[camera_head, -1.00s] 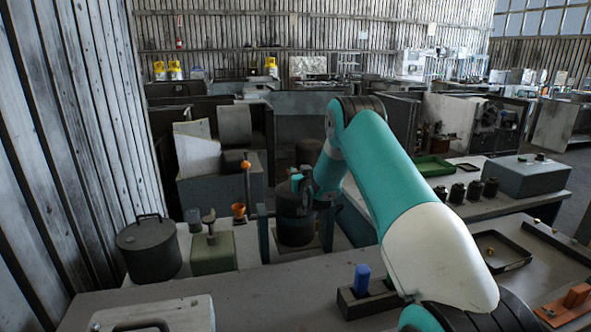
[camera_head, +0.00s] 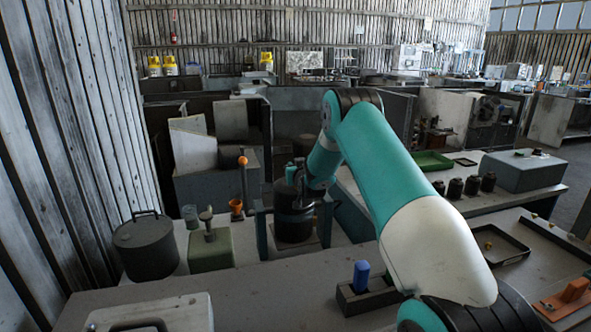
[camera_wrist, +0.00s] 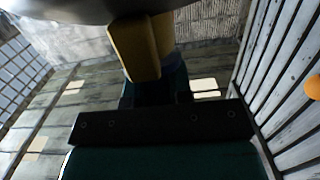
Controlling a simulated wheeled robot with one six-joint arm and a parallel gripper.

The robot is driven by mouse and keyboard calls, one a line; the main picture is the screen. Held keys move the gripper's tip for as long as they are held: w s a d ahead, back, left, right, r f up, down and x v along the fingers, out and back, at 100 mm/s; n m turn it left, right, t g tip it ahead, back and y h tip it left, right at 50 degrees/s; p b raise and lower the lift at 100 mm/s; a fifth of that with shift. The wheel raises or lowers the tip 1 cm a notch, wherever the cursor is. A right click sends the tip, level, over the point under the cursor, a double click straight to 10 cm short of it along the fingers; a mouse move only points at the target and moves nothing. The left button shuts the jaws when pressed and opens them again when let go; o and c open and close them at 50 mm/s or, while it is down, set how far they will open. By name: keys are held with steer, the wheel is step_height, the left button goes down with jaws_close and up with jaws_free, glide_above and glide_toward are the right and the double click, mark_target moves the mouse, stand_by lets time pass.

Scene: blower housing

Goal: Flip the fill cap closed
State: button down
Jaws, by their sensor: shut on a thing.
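The blower housing (camera_head: 293,226) is a dark upright cylinder standing between blue-grey posts beyond the bench. The fill cap seems to be the dark round piece over its top; my arm partly hides it, and I cannot tell whether it lies flush. My gripper (camera_head: 297,184) is at the top of the housing, its fingertips too small to make out in the head view. In the wrist view, the ochre fingers of my gripper (camera_wrist: 135,30) reach up to a dark rounded edge (camera_wrist: 75,9), which looks like the cap. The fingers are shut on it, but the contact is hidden.
A lidded dark pot (camera_head: 147,248), a green box (camera_head: 210,250) and an orange cup (camera_head: 236,207) stand left of the housing. A blue-handled piece (camera_head: 361,275) sits in a dark holder at the front. A ball-topped lever (camera_head: 243,162) rises near the left post.

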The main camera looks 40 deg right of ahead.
steer(key=shift+w+d+f+g+y, duration=0.1)
steer(key=shift+w+f+g+y, duration=0.15)
steer(key=shift+g, duration=0.3)
steer(key=shift+w+f+g+y, duration=0.1)
steer(key=shift+f+g+y, duration=0.1)
steer(key=shift+g+y, duration=0.3)
steer(key=shift+w+d+f+g+y, duration=0.1)
steer(key=shift+w+f+g+y, duration=0.1)
steer(key=shift+g, duration=0.45)
steer(key=c, duration=1)
jaws_free()
steer(key=shift+s, duration=0.15)
steer(key=b+v, duration=0.4)
steer(key=v, duration=1.3)
steer(key=shift+s+a+r+b, duration=0.1)
steer(key=shift+b, duration=0.3)
